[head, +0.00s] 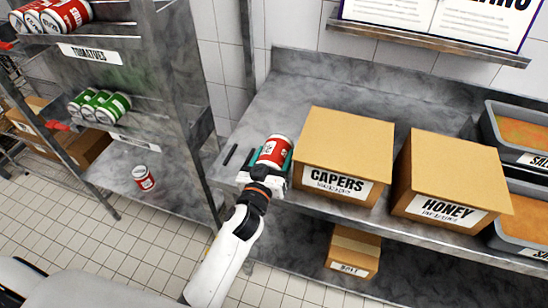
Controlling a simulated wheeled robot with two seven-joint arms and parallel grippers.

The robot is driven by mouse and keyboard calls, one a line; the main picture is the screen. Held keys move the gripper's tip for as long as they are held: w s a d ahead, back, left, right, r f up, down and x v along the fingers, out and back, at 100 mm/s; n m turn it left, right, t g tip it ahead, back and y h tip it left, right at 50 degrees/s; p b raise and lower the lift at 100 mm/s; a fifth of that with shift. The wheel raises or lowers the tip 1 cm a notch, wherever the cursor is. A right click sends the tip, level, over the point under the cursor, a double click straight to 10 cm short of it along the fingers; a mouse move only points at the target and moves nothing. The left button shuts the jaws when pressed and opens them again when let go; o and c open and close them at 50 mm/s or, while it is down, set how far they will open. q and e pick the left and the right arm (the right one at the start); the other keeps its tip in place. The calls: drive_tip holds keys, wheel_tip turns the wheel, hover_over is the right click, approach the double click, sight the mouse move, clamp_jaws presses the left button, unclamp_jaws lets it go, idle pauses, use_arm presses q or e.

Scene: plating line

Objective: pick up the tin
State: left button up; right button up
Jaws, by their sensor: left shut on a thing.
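A red and white tin (275,150) is at the left part of the steel counter, just left of the capers box. My left gripper (273,157) is shut on this tin, with its teal fingers at the tin's sides. Part of the tin's lower side is hidden by the gripper. I cannot tell whether the tin touches the counter. Another red and white tin (143,178) stands on the lower level of the rack at the left. My right gripper is not in view.
The capers box (345,145) stands close right of my gripper, with the honey box (455,175) beyond. A small dark bar (231,154) lies left of the gripper. The rack holds red tins (55,17) above and green tins (100,104) below. Counter behind the tin is clear.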

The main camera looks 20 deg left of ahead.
sight(273, 149)
use_arm(q)
wheel_tip(273, 149, up, 18)
drive_tip(key=p, duration=0.1)
drive_tip(key=shift+p, duration=0.3)
idle(0.4)
idle(0.4)
